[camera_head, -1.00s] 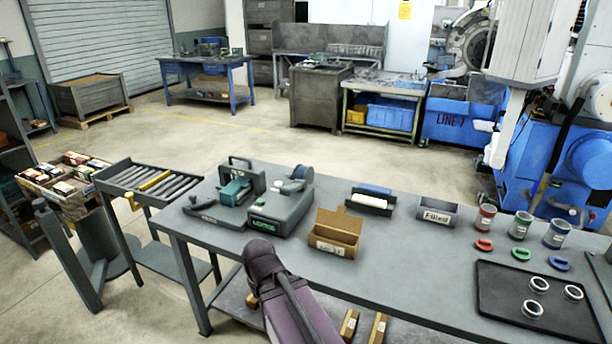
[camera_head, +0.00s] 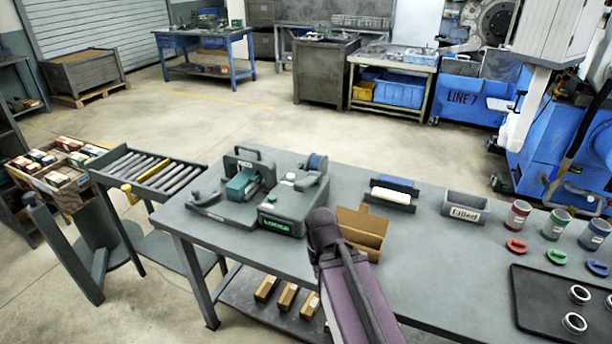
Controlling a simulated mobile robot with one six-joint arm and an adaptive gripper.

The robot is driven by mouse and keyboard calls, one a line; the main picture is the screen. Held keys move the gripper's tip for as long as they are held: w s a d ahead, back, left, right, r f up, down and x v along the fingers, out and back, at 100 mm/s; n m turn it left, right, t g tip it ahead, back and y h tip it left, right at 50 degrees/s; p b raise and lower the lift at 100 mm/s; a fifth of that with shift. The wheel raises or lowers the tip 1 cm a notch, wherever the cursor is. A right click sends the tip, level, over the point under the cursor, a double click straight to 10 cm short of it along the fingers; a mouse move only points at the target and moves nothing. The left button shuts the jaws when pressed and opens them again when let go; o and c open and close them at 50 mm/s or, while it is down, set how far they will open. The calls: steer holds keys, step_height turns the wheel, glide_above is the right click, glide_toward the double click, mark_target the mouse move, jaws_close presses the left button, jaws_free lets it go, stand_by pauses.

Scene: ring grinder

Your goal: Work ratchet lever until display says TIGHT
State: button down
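A grey device (camera_head: 297,208) with a small green display (camera_head: 277,226) stands on the workbench. The display text is small and appears to read LOOSE. A blue round part (camera_head: 316,162) and a light grey bar-like part (camera_head: 308,181) sit at its back right; I cannot tell surely which part is the ratchet lever. Left of it is a fixture (camera_head: 240,187) with a teal block, a dark handle behind and a short grey arm at the left. My purple arm reaches up from the bottom, its dark rounded joint just right of the display. My gripper's fingers do not show.
A cardboard box (camera_head: 363,233) stands right of the device, close to my arm. Behind are a tray with a white roll (camera_head: 390,195) and a Filled bin (camera_head: 465,207). Cups and a black tray (camera_head: 560,306) occupy the right. A roller stand (camera_head: 145,168) adjoins the left.

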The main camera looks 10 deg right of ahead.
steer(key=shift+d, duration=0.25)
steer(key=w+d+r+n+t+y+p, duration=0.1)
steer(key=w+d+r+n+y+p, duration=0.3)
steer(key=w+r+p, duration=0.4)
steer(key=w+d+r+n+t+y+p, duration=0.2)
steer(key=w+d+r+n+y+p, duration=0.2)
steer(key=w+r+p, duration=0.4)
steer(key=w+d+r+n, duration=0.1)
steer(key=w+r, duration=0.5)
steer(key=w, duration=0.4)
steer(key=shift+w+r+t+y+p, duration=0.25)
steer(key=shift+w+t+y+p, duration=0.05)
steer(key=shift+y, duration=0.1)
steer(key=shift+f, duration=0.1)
steer(key=b, duration=0.7)
glide_above(297, 182)
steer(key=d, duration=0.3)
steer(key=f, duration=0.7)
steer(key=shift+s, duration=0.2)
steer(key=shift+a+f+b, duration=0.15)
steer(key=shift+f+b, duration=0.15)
steer(key=shift+b, duration=0.1)
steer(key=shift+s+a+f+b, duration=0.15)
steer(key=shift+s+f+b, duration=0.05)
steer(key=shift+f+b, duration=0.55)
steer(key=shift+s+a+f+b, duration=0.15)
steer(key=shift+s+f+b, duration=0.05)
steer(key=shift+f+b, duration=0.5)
